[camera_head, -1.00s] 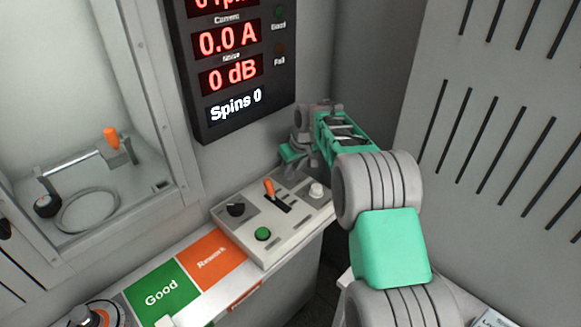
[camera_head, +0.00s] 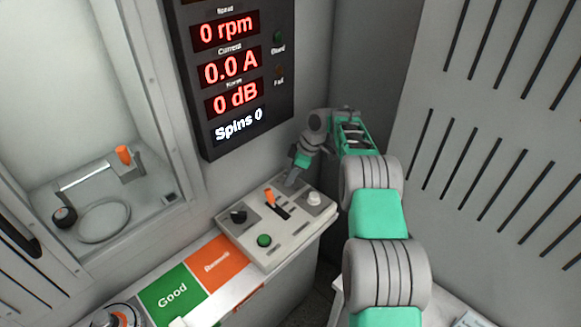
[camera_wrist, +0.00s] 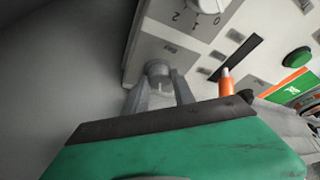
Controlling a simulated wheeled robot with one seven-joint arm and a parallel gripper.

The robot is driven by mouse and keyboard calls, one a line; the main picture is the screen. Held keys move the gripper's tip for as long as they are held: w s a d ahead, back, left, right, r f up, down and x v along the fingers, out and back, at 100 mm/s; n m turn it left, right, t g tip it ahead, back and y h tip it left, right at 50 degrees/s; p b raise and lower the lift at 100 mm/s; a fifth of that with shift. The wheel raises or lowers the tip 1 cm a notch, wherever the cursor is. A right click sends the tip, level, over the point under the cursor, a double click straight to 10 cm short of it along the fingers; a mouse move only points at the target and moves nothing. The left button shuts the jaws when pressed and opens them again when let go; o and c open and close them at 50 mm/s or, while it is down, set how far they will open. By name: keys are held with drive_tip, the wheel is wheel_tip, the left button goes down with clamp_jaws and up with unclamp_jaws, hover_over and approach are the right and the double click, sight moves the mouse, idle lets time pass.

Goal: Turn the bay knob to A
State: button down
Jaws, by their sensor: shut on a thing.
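My gripper (camera_head: 291,182) reaches down to the back edge of the pale control box (camera_head: 262,254). In the wrist view its two fingers (camera_wrist: 159,95) stand on either side of a small grey knob (camera_wrist: 158,69) and are shut on it. The knob's pointer and any letter marks cannot be made out. A white knob (camera_wrist: 208,4) with marks 0, 1 and 2 sits near it; this white knob also shows in the head view (camera_head: 314,198). A black knob (camera_head: 238,215) is at the box's left.
An orange lever (camera_head: 270,197) in a slot and a green button (camera_head: 264,240) are on the box. A display (camera_head: 232,75) above reads 0 rpm and Spins 0. A slotted grey panel (camera_head: 480,150) stands right.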

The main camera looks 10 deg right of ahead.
sight(299, 183)
drive_tip(key=shift+r+n+g+p, duration=0.1)
drive_tip(key=shift+n+g+p, duration=0.3)
drive_tip(key=shift+n+p, duration=0.8)
drive_tip(key=shift+w+p, duration=0.1)
drive_tip(key=shift+p, duration=0.2)
drive_tip(key=c, duration=1.1)
unclamp_jaws()
drive_tip(key=shift+o, duration=0.2)
drive_tip(key=p+v, duration=0.3)
drive_tip(key=v, duration=0.4)
drive_tip(key=shift+r, duration=0.25)
drive_tip(key=shift+d, duration=0.15)
